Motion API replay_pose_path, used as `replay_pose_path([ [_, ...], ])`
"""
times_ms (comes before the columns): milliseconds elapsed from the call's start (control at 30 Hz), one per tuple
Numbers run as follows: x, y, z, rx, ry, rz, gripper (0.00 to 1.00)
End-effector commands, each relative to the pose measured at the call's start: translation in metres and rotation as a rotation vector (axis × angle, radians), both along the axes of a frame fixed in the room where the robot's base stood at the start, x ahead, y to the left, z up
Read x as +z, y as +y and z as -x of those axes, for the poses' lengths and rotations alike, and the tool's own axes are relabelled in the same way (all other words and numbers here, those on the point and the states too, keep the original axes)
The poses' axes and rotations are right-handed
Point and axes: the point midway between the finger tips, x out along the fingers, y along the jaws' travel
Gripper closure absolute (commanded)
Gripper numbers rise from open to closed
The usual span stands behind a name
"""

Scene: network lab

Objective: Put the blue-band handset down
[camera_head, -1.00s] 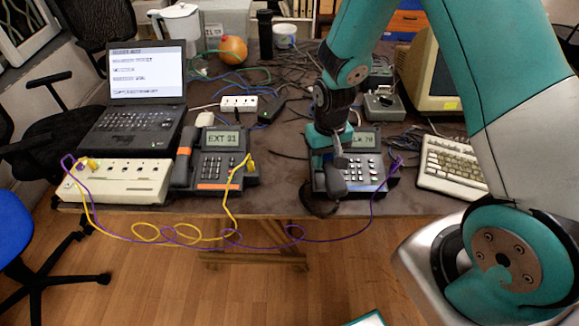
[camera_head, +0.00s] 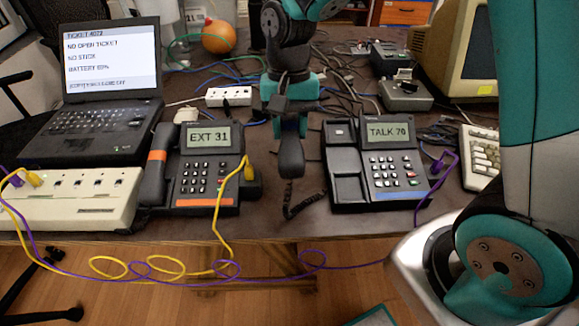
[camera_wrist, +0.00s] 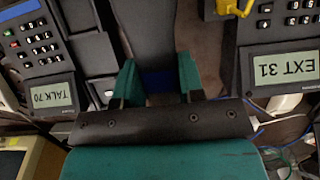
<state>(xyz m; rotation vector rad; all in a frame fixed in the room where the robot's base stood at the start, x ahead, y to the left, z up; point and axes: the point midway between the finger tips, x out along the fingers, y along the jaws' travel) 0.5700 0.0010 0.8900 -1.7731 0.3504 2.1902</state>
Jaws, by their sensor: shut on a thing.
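My gripper (camera_wrist: 158,85) is shut on the blue-band handset (camera_head: 291,158). In the wrist view the blue band (camera_wrist: 158,79) shows between the fingers. In the head view the dark handset hangs upright in the gap between the two desk phones, its coiled cord below. The right phone (camera_head: 375,162) reads TALK 70, has a blue strip, and its cradle (camera_head: 347,177) is empty. The left phone (camera_head: 207,168) reads EXT 31, with an orange-band handset (camera_head: 155,165) on its cradle. Whether the held handset touches the table is hard to tell.
A laptop (camera_head: 110,90) and a pale switch box (camera_head: 85,197) stand at left. Yellow and purple cables loop over the table's front edge. A power strip (camera_head: 228,96) and loose cables lie behind. A keyboard (camera_head: 482,158) is at right. The gap between the phones is narrow.

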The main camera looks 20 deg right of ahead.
Motion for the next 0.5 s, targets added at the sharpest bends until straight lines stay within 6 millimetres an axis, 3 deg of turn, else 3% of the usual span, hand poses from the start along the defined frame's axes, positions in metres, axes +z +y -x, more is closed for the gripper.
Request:
replay_pose_path([
  [33, -0.017, 0.0, 0.001, 0.0, 0.006, 0.001, 0.92],
  [200, -0.048, -0.001, 0.001, -0.001, 0.002, 0.0, 0.92],
  [500, -0.075, -0.002, 0.0, -0.004, 0.002, 0.001, 0.92],
])
